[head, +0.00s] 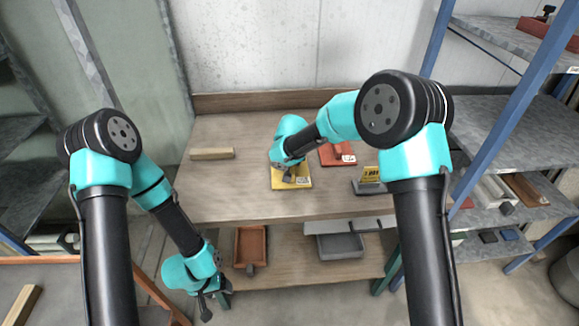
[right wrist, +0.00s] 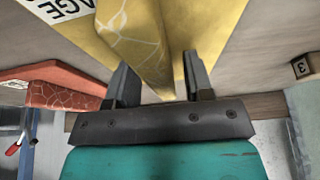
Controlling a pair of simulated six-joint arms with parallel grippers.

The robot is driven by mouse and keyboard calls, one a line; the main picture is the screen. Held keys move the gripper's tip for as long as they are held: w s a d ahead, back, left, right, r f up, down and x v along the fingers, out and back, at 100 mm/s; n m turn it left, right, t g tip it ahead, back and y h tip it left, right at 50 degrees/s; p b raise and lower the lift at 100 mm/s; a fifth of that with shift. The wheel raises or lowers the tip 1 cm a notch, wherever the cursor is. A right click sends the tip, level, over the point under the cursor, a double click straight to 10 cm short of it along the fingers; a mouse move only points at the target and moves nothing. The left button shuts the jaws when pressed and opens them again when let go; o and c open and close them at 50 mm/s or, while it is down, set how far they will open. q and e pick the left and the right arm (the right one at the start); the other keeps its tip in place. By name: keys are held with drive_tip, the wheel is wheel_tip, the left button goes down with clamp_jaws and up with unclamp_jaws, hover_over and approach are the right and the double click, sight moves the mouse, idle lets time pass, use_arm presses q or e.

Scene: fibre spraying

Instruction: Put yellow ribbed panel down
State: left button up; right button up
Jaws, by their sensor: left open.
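The yellow ribbed panel (head: 291,182) lies on the wooden table top below my right gripper (head: 287,176). In the right wrist view the yellow ribbed panel (right wrist: 140,35) has its raised, crackle-patterned rib between the two fingers of my right gripper (right wrist: 158,84). The fingers stand wide apart, with a gap between the rib and the right-hand finger. My right gripper hides part of the panel in the head view. My left gripper (head: 205,303) is open and empty, low in front of the table's left side.
A red panel (head: 337,154) lies behind and right of the yellow one. A grey piece with a yellow label (head: 369,182) is farther right. A wooden block (head: 212,154) lies at left. Trays stand on the lower shelf (head: 287,275). The table top between block and panel is clear.

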clamp_jaws()
drive_tip(key=shift+r, duration=0.2)
idle(0.5)
drive_tip(key=shift+r, duration=1.8)
drive_tip(key=s, duration=1)
drive_tip(key=s+r, duration=0.1)
drive_tip(key=s, duration=0.5)
